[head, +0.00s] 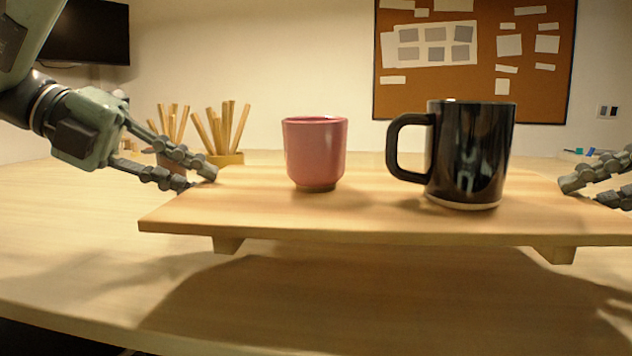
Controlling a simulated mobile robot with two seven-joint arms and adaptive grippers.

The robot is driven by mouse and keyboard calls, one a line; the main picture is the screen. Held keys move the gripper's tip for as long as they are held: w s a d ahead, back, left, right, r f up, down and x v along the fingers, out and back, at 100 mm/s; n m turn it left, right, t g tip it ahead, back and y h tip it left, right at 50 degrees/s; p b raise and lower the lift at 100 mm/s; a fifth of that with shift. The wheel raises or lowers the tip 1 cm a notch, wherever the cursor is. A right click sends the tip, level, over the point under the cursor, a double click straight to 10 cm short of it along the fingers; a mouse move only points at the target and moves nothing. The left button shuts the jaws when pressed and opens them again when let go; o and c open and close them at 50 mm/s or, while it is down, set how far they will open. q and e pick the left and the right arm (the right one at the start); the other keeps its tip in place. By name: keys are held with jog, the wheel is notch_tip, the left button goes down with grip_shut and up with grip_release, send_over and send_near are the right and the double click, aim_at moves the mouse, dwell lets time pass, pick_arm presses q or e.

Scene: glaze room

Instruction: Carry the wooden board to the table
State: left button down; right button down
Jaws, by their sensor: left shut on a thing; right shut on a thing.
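The wooden board (260,210), with short feet beneath it, is held level above the pale wooden table (60,235). A gap and a broad shadow show under it. A pink cup (315,155) stands upright left of the board's middle. A black mug (472,155) stands upright to its right, handle to the left. My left gripper (203,179) is shut on the board's left edge. My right gripper (570,190) is shut on the board's right edge, partly cut off by the picture's edge.
A yellow pot (226,159) of wooden sticks stands behind the board's left end, with a reddish pot of sticks beside it. Small coloured items (588,152) lie at the back right. The table is clear at left and front.

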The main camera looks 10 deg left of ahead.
pick_arm(q)
jog(key=shift+d, duration=0.35)
pick_arm(e)
jog(key=shift+s+a+f, duration=0.1)
jog(key=shift+s+a, duration=0.05)
jog(key=shift+a, duration=0.2)
